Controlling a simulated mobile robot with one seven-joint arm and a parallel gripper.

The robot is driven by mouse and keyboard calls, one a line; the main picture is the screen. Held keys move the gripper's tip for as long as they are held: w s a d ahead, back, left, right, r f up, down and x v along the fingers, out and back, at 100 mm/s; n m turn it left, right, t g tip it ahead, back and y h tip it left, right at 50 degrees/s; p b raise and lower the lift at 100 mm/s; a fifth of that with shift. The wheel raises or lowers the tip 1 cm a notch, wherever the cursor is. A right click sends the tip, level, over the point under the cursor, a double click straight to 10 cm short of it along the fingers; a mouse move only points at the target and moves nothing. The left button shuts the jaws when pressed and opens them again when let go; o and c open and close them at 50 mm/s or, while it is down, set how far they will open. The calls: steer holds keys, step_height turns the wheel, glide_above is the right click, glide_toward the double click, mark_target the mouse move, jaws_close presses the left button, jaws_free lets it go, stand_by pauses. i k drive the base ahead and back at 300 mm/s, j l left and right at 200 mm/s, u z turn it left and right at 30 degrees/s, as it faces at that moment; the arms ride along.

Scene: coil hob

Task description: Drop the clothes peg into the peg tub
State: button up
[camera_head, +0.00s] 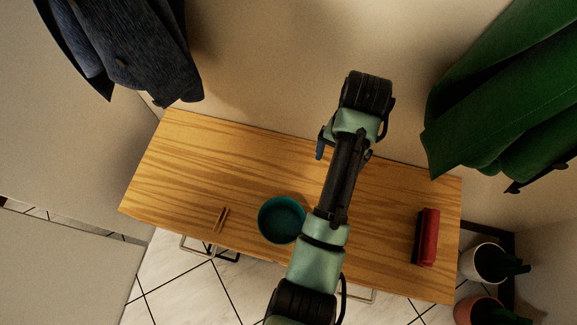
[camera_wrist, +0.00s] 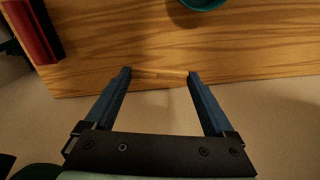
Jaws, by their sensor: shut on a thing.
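My gripper (camera_wrist: 159,74) is shut on a thin, pale wooden piece, which I take to be the clothes peg (camera_wrist: 160,73); it spans lengthwise between the two blue fingertips. In the head view one blue finger (camera_head: 320,150) shows by the table's wall-side edge; my arm hides the rest of the gripper and the peg. The teal round peg tub (camera_head: 262,212) stands on the table left of my arm, apart from the gripper. Its inside looks empty. Part of the tub (camera_wrist: 203,4) shows at the top of the wrist view.
Two thin wooden sticks (camera_head: 220,220) lie on the wooden table (camera_head: 170,170), left of the tub. A red and dark block-like object (camera_head: 427,237) lies at the right end. Dark clothes (camera_head: 140,45) and green clothes (camera_head: 500,100) hang by the wall. Potted plants stand at lower right.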

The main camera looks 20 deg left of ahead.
mark_target(282, 225)
steer(key=k+j, duration=0.1)
steer(key=k, duration=0.65)
steer(key=k+j, duration=0.15)
steer(key=k, duration=0.6)
steer(key=l+u, duration=0.05)
